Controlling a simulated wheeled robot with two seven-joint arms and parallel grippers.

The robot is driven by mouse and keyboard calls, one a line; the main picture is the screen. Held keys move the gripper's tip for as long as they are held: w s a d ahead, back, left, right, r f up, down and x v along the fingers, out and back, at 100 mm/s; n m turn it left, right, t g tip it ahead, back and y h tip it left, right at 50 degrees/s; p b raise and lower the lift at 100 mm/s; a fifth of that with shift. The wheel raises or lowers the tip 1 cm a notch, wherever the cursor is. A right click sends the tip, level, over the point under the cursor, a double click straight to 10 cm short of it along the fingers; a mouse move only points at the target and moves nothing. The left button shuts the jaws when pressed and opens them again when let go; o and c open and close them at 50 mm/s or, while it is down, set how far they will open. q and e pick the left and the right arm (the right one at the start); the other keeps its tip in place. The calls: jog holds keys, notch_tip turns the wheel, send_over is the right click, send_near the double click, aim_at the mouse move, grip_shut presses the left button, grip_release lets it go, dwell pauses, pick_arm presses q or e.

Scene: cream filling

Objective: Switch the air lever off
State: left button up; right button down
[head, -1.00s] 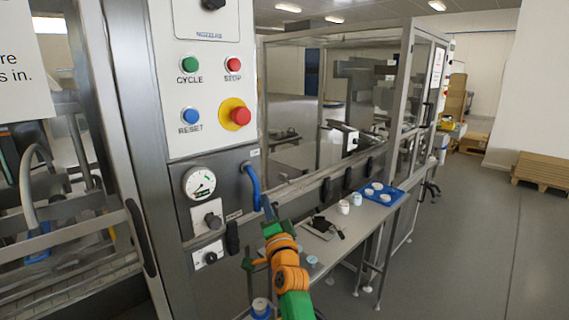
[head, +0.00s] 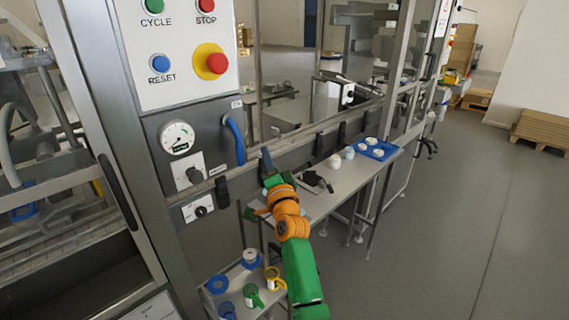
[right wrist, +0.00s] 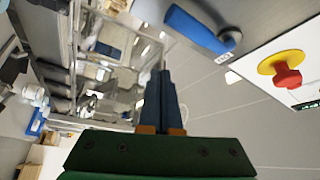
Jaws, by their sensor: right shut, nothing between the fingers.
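The air lever is a blue bent handle (head: 235,140) on the grey machine panel, right of the round pressure gauge. Its upper end meets the panel and its free end hangs down. It also shows at the top of the right wrist view (right wrist: 198,28). My right gripper (head: 265,158) is just right of the lever and slightly lower, with a visible gap between them. In the right wrist view its blue fingers (right wrist: 160,95) are together and empty, apart from the lever. My left gripper is not in view.
A red stop button on yellow (head: 211,62) sits above the lever, with other buttons nearby. A narrow shelf (head: 345,188) holds cups and a blue tray (head: 377,149). A low cart below carries several cups and rings.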

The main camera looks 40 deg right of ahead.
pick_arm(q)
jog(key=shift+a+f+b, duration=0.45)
pick_arm(e)
jog(key=s+a, duration=0.4)
jog(key=s, duration=0.4)
jog(key=shift+a, duration=0.35)
